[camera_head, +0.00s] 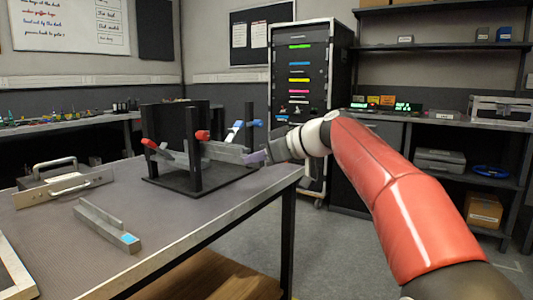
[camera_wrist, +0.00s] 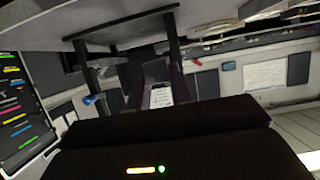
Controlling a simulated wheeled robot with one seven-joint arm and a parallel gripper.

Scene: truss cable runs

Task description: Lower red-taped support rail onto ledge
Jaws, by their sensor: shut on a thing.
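A black stand (camera_head: 160,182) with upright posts stands on the table. A grey rail (camera_head: 228,153) runs along its near right side, with a red-taped end (camera_head: 202,135) by the near post. Another red patch (camera_head: 150,143) shows at the left of the stand, with a grey bar sloping from it. Blue patches (camera_head: 238,124) show at the right side. My gripper (camera_head: 262,156) is shut on the right end of the grey rail, at the stand's right side. In the wrist view my gripper (camera_wrist: 157,92) points into the stand. Whether the rail touches a ledge cannot be told.
A loose grey rail with a blue end (camera_head: 108,227) lies on the table (camera_head: 180,228) at the front left. A metal piece with handles (camera_head: 62,185) lies behind it. A black rack (camera_head: 303,75) stands beyond. The table's right edge is close below my wrist.

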